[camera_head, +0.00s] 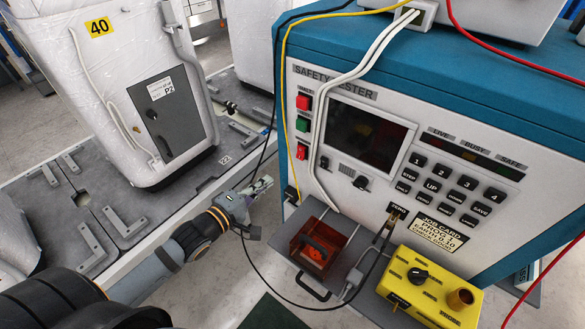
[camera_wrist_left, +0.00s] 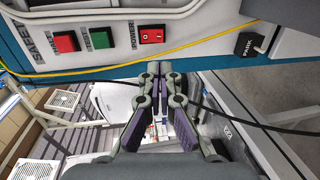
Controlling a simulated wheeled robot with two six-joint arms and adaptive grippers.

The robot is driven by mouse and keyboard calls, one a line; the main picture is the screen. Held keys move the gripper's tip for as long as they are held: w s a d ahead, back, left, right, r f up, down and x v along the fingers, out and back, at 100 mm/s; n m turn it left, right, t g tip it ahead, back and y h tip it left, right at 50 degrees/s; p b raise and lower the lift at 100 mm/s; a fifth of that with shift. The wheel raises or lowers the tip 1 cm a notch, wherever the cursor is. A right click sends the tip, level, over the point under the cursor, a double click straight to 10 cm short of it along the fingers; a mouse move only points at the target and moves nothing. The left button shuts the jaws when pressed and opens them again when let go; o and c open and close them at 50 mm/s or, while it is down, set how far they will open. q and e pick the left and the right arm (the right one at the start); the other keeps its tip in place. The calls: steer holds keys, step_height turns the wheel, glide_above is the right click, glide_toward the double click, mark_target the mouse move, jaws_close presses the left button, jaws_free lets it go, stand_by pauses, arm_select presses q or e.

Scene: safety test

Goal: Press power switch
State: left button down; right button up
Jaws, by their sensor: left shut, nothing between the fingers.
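The power switch (camera_head: 301,152) is a small red rocker low on the left edge of the safety tester's white front panel. In the left wrist view the power switch (camera_wrist_left: 152,36) sits beside the label POWER, above my fingertips in the picture. My left gripper (camera_head: 262,185) is shut and empty, left of the tester and below the switch in the head view. In the left wrist view my left gripper (camera_wrist_left: 160,70) has its fingers together, apart from the switch. My right gripper does not show.
A red button (camera_head: 303,103) and a green button (camera_head: 302,124) sit above the switch. Yellow and black cables hang along the panel's left edge. An orange box (camera_head: 318,247) and a yellow box (camera_head: 432,288) stand below the panel. A wrapped white cabinet (camera_head: 125,90) stands left.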

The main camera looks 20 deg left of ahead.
arm_select(q)
steer(key=b, duration=0.7)
glide_toward(299, 158)
steer(key=x, duration=0.5)
steer(key=shift+w+d, duration=0.1)
steer(key=shift+w, duration=0.15)
steer(key=shift+w+d+f, duration=0.15)
steer(key=shift+w+d, duration=0.05)
steer(key=shift+w, duration=0.4)
